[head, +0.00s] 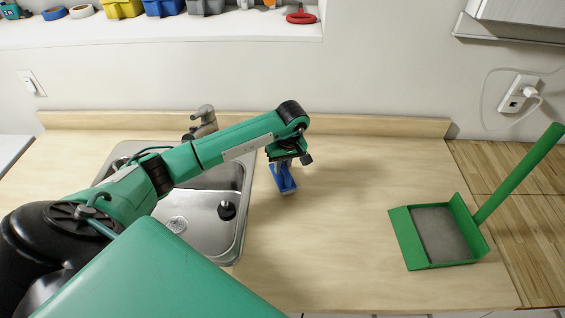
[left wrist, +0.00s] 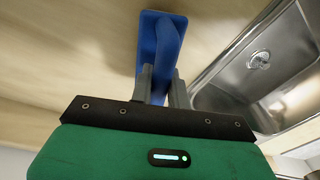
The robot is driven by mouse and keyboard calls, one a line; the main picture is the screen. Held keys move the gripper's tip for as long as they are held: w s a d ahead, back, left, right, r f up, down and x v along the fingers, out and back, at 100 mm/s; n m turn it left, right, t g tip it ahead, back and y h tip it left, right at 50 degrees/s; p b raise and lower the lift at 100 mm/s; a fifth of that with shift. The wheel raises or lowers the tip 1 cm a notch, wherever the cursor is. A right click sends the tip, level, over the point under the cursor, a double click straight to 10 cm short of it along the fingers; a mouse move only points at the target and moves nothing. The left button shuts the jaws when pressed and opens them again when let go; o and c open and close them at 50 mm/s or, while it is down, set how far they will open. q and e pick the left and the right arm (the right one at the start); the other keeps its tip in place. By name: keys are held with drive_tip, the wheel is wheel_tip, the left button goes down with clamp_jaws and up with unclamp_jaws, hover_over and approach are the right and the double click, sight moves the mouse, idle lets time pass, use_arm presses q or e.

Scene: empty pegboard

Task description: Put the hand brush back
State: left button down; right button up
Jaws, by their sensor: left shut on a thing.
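The blue hand brush (head: 285,180) is at the middle of the wooden counter, just right of the sink. My left gripper (head: 287,162) is above it and shut on it. In the left wrist view the two grey fingers (left wrist: 159,88) close on the brush's blue handle, and its flat blue body (left wrist: 150,38) extends beyond them. I cannot tell whether the brush touches the counter. My right gripper is not in view.
A green dustpan (head: 405,240) with a long handle lies on the counter at the right. The steel sink (head: 236,185) with a faucet (head: 204,118) is left of the brush. A white shelf (head: 180,32) with bins runs along the back. The counter between brush and dustpan is clear.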

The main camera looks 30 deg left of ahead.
use_arm(q)
drive_tip(key=shift+f+b, duration=0.25)
drive_tip(key=shift+b, duration=0.1)
drive_tip(key=c, duration=1.3)
unclamp_jaws()
drive_tip(key=shift+r, duration=0.1)
drive_tip(key=shift+c, duration=0.2)
drive_tip(key=shift+r+p, duration=0.2)
drive_tip(key=shift+p, duration=0.15)
drive_tip(key=shift+w+r+b, duration=0.1)
drive_tip(key=shift+r+b, duration=0.15)
drive_tip(key=shift+b, duration=0.1)
wheel_tip(320, 180, up, 11)
drive_tip(key=d+b, duration=0.1)
drive_tip(key=b, duration=0.3)
drive_tip(key=shift+d+r, duration=0.15)
drive_tip(key=shift+d, duration=0.2)
drive_tip(key=shift+w, duration=0.1)
